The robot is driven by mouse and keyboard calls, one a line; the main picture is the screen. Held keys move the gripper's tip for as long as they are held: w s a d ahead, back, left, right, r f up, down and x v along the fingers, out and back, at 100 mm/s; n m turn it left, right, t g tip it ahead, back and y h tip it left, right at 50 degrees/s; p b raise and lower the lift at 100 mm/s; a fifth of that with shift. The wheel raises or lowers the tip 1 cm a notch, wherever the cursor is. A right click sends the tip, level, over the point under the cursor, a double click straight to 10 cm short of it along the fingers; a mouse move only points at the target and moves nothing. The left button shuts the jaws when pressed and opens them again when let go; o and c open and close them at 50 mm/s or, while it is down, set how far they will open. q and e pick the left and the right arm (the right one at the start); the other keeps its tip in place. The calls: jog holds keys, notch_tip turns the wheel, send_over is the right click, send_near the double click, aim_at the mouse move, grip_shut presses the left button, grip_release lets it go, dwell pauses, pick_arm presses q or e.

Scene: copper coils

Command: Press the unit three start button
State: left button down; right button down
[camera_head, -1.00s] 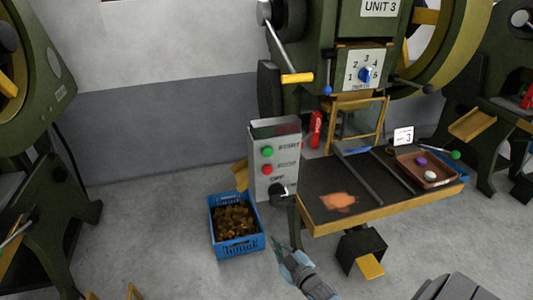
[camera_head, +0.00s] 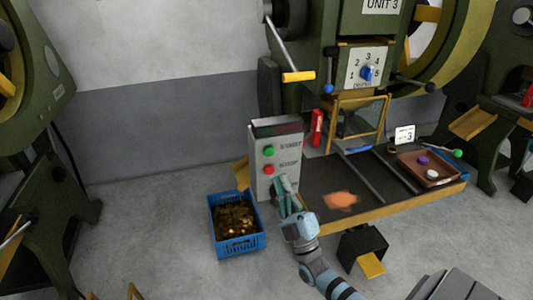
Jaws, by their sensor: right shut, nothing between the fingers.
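The unit three control box (camera_head: 262,170) is a grey upright box at the left end of the machine's table. Its green start button (camera_head: 269,151) sits above the red stop button (camera_head: 268,169), and both are in clear view. My right gripper (camera_head: 283,184) is shut and empty, pointing up in front of the lower part of the box, below and right of the stop button. It hides the lower front of the box. Whether it touches the box I cannot tell. My left gripper is not in view.
The unit three machine (camera_head: 345,30) stands behind, with a yellow-handled lever (camera_head: 299,76) and a numbered dial (camera_head: 367,72). A blue crate (camera_head: 238,246) of copper-coloured pieces is on the floor at left. A brown tray (camera_head: 445,180) lies on the table (camera_head: 390,205).

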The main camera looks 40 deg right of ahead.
aim_at(269, 151)
jog(key=shift+w, duration=0.1)
jog(key=w+d+b, duration=0.1)
jog(key=w+b, duration=0.1)
jog(key=w+d+b, duration=0.1)
jog(key=w+b, duration=0.1)
jog(key=w, duration=0.1)
jog(key=w+b, duration=0.2)
jog(key=w, duration=0.1)
jog(key=shift+w+d, duration=0.1)
jog(key=shift+d, duration=0.3)
jog(key=shift+w, duration=0.1)
dwell(0.9)
jog(key=shift+w+d, duration=0.15)
